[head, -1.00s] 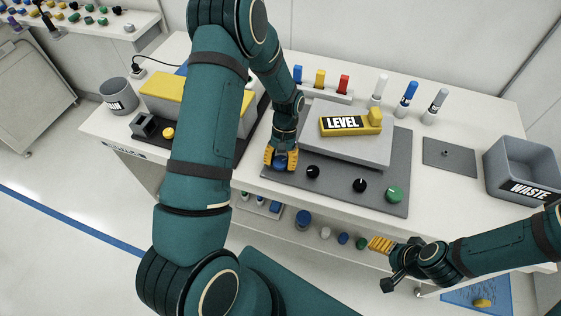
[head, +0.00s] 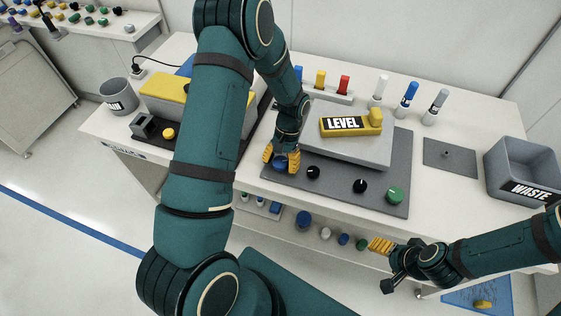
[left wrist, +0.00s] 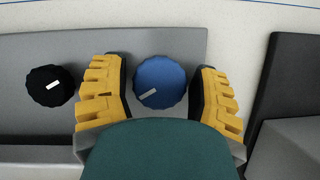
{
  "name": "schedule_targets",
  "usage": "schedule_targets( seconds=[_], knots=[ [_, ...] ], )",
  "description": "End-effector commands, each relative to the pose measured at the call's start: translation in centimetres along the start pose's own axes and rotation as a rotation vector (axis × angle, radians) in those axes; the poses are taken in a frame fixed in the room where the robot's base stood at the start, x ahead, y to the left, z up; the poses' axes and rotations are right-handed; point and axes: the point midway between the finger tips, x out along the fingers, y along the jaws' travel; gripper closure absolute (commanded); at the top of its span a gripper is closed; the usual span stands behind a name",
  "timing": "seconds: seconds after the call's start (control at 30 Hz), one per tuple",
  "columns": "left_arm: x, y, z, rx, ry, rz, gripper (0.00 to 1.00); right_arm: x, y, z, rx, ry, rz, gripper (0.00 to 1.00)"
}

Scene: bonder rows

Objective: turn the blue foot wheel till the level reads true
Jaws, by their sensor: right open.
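The blue foot wheel (head: 280,164) sits at the front left corner of the grey base plate (head: 335,193). In the left wrist view the blue wheel (left wrist: 160,82) shows a white mark on its lower left. My left gripper (head: 281,157) is over it, one yellow finger on each side, with a gap showing on both sides. The yellow block marked LEVEL (head: 350,122) lies on a raised grey slab (head: 375,151); I cannot make out its reading. My right gripper (head: 382,245) is open and empty in front of the bench.
Two black knobs (head: 313,172) (head: 359,186) and a green knob (head: 394,195) stand along the plate's front edge. Coloured upright pieces (head: 320,79) stand behind the slab. A grey WASTE bin (head: 525,170) is at the right. A yellow-topped unit (head: 165,95) is at the left.

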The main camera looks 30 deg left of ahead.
Motion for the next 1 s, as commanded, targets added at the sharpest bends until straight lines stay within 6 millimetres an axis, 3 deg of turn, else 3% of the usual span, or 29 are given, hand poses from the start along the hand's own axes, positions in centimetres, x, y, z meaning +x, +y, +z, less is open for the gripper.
schedule_targets(
  seconds=[0.47, 1.0],
  knots=[
    [-0.8, 0.0, -0.1, -0.001, 0.004, 0.000, 0.19, 0.0, 0.0, 0.0, 0.000, 0.000, 0.000, 0.30],
    [-10.4, 0.0, -0.1, 0.000, 0.005, 0.000, 0.19, 0.0, 0.0, 0.0, 0.000, 0.000, 0.000, 0.30]
  ],
)
